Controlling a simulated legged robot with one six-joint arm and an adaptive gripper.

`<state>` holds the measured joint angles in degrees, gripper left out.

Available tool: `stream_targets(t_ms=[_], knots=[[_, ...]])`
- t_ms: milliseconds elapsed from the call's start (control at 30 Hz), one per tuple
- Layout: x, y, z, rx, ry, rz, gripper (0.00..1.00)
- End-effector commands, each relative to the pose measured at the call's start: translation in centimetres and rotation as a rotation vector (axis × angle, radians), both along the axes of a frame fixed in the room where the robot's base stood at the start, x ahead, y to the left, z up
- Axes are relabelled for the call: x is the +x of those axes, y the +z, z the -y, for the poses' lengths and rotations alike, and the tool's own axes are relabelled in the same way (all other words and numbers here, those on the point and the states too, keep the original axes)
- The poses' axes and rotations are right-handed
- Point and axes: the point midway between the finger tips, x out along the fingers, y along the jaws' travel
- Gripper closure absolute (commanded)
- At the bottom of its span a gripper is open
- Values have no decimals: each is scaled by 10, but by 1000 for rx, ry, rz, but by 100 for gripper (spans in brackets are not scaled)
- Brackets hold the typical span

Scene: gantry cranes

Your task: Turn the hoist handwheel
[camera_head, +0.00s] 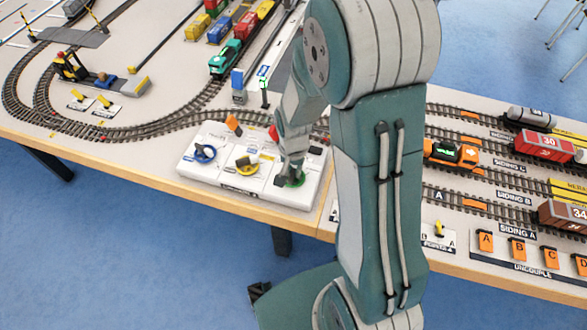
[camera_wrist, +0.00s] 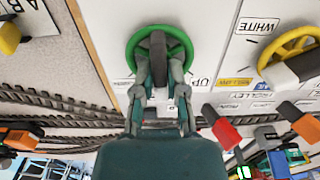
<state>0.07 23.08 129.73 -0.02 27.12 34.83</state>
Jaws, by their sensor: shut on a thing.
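The green handwheel (camera_wrist: 160,29) lies flat on a white control panel (camera_head: 265,194), with a dark grip bar (camera_wrist: 158,48) across its middle. "UP" is printed beside it in the wrist view. My gripper (camera_wrist: 160,78) is shut on the grip bar, with a finger at each side. In the head view my gripper (camera_head: 287,174) points down onto the wheel, and only part of the green rim (camera_head: 293,182) shows. The contact itself is partly hidden there.
A yellow handwheel (camera_head: 241,166) and a blue handwheel (camera_head: 205,154) sit left of the green one. A red lever (camera_wrist: 222,127) and an orange lever (camera_wrist: 298,121) stand close to my gripper. Model tracks (camera_head: 190,123) run behind the panel.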

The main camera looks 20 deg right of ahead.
Motion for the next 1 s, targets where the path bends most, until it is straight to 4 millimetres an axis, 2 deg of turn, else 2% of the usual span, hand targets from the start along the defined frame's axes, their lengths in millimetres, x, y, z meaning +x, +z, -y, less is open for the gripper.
stream_targets(t_ms=[267, 300, 333, 367, 767, 867, 1000], knots=[[-2, -1, -1, 1, 1, -7, 100], [-2, -1, -1, 1, 1, -7, 65], [-2, -1, -1, 0, 1, -6, 52], [-2, -1, -1, 0, 1, -6, 49], [0, 3, 0, 1, 1, -1, 49], [1, 14, 0, 0, 1, 2, 49], [1, 41, -1, -1, 2, 4, 49]])
